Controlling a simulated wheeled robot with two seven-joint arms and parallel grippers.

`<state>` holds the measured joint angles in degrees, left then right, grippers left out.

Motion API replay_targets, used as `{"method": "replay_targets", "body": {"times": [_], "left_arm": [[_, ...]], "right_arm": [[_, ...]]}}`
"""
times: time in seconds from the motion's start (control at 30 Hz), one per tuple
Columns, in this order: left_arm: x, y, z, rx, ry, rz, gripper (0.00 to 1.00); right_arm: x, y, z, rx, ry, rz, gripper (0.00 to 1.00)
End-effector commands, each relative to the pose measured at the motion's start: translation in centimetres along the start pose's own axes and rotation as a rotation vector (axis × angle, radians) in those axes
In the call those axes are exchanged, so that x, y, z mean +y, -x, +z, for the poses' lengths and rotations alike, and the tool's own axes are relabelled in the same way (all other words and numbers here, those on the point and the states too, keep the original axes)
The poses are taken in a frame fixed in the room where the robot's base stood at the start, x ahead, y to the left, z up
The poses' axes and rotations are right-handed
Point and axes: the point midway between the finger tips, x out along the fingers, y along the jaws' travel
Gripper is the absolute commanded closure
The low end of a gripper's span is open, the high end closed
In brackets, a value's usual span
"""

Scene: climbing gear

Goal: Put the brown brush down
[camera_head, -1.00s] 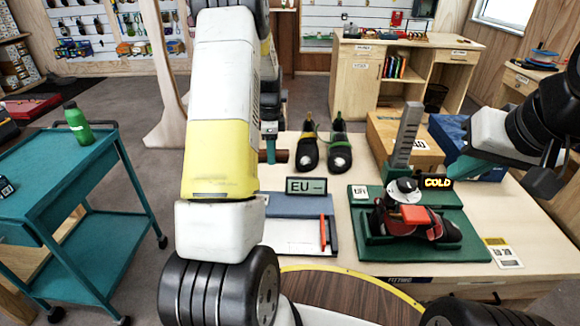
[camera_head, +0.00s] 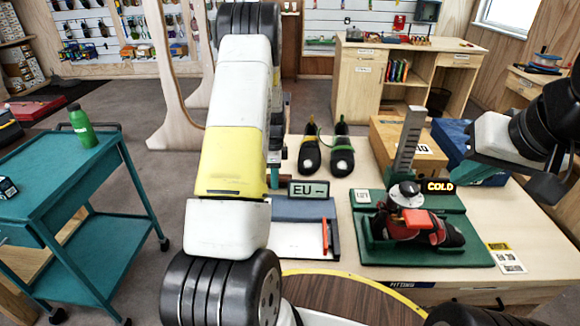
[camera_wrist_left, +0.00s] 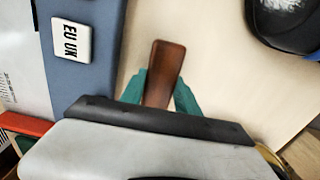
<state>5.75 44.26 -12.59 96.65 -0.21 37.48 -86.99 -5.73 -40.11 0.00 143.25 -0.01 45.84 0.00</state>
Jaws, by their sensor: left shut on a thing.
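The brown brush (camera_wrist_left: 163,75) shows in the left wrist view as a brown block held between the teal fingers of my left gripper (camera_wrist_left: 160,97). It is over the bare pale tabletop (camera_wrist_left: 205,60); I cannot tell whether it touches the surface. In the head view my own left arm hides most of this gripper, and the brush cannot be made out there.
Two dark shoes (camera_head: 342,158) stand right of my left gripper. A blue-grey measuring board (camera_head: 305,208) with an EU sign (camera_head: 308,190) lies nearer. A green fitting stand (camera_head: 440,253) holds another shoe. A teal cart (camera_head: 60,180) with a green bottle (camera_head: 82,126) is left.

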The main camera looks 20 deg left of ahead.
Motion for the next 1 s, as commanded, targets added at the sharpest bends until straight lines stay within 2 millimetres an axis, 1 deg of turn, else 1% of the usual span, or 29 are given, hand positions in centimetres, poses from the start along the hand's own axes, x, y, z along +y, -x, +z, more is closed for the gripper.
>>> {"method": "replay_targets", "body": {"times": [0.07,0.27,0.4,0.43,0.53,0.93,1.0], "left_arm": [[-0.02,-0.55,0.03,0.000,0.001,0.000,0.95],[-0.05,-0.49,0.01,0.000,0.001,-0.001,0.95],[-0.03,-0.85,0.02,0.000,0.001,-0.001,0.95],[-0.04,-0.89,0.02,0.000,0.001,-0.001,0.60],[-0.05,-0.83,0.01,0.000,0.001,-0.001,0.41],[-0.03,-0.88,-0.03,-0.001,0.000,-0.001,0.41],[-0.13,0.08,-0.01,0.001,0.001,-0.004,0.41]], "right_arm": [[0.00,0.00,0.00,0.000,0.000,0.000,1.00],[0.00,0.00,0.00,0.000,0.000,0.000,1.00],[0.00,0.00,0.00,0.000,0.000,0.000,1.00],[0.00,0.00,0.00,0.000,0.000,0.000,1.00],[0.00,0.00,0.00,0.000,0.000,0.000,1.00],[0.00,0.00,0.00,0.000,0.000,0.000,1.00],[0.00,0.00,0.00,0.000,0.000,0.000,1.00]]}}
